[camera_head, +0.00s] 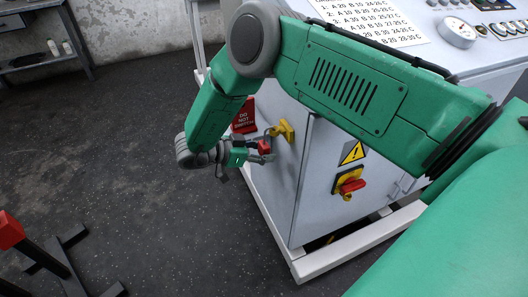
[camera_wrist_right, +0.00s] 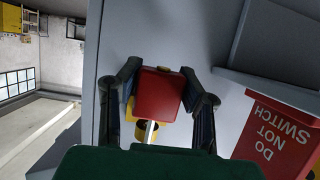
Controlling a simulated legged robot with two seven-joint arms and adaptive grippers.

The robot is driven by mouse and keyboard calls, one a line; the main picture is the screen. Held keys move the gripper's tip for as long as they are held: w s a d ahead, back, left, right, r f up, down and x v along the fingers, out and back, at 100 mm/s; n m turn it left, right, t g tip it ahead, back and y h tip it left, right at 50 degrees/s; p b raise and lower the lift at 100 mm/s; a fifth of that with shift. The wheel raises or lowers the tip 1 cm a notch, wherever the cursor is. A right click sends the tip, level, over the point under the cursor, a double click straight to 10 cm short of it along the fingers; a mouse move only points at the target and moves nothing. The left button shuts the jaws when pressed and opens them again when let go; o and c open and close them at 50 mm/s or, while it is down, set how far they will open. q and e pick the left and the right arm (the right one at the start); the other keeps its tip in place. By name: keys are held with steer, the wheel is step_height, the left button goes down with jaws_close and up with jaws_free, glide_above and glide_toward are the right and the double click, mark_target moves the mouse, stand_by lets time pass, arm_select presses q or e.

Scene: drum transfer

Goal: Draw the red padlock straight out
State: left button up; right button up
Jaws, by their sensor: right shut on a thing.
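The red padlock (camera_head: 264,146) is at the side of the grey cabinet, close to a yellow switch or hasp (camera_head: 284,131). In the right wrist view the red padlock body (camera_wrist_right: 158,94) sits between the two dark fingers, with a bright metal shackle below it and yellow parts behind it. My right gripper (camera_head: 259,151) is shut on the padlock; its fingers also show in the right wrist view (camera_wrist_right: 160,90). I cannot tell whether the shackle still passes through the yellow part. My left gripper is not in view.
A red "DO NOT SWITCH" tag (camera_head: 244,116) hangs beside the padlock and shows large in the wrist view (camera_wrist_right: 277,137). A red and yellow rotary switch (camera_head: 349,184) is on the adjoining cabinet face.

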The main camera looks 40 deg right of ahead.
steer(key=shift+r, duration=0.15)
stand_by(0.4)
steer(key=shift+r+p, duration=1)
steer(key=shift+r, duration=0.15)
steer(key=shift+w+a+f, duration=0.1)
steer(key=shift+a, duration=0.3)
steer(key=w+a+b, duration=0.2)
steer(key=a+b, duration=0.1)
steer(key=a, duration=0.5)
steer(key=shift+b, duration=0.3)
